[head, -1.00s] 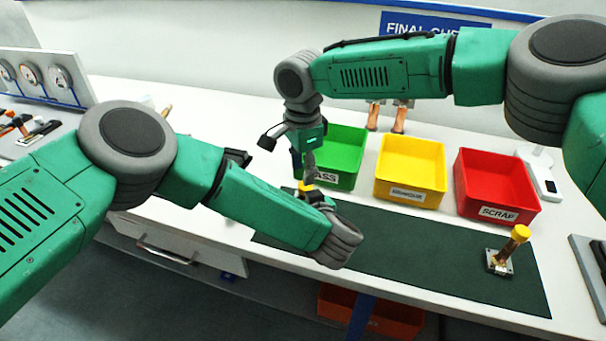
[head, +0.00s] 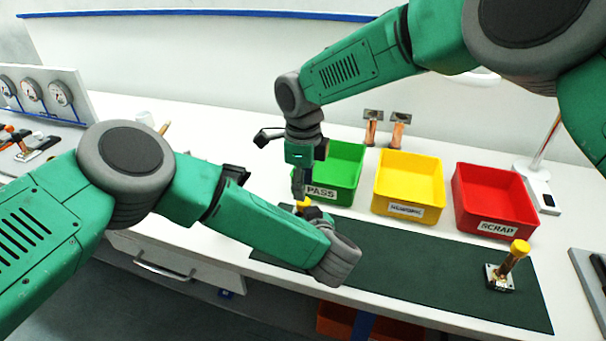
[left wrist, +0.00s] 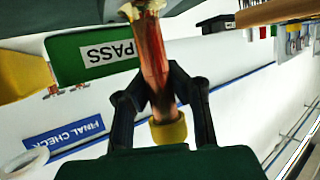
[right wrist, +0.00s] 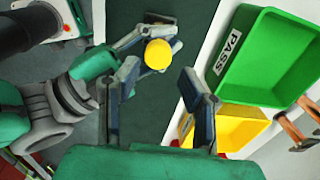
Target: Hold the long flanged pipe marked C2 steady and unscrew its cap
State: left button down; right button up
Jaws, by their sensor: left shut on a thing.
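A copper pipe (left wrist: 150,60) with a yellow cap (left wrist: 168,130) stands between my left gripper's fingers in the left wrist view; any C2 mark is unreadable. My left gripper (left wrist: 162,84) is shut on the pipe below the cap. In the head view, the yellow cap (head: 302,204) shows beside my left gripper (head: 312,212), and the pipe is hidden. My right gripper (head: 299,190) points down just above the cap. In the right wrist view, my right gripper (right wrist: 160,78) is open, with the cap (right wrist: 158,55) near its fingertips, not clasped.
Green PASS (head: 345,168), yellow (head: 410,190) and red SCRAP (head: 495,200) bins stand behind the dark mat (head: 400,265). Another yellow-capped pipe (head: 510,262) stands on the mat at right. Two copper pipes (head: 372,128) are behind the bins. The mat's middle is clear.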

jog(key=shift+w+f, duration=0.15)
jog(key=shift+f, duration=2.35)
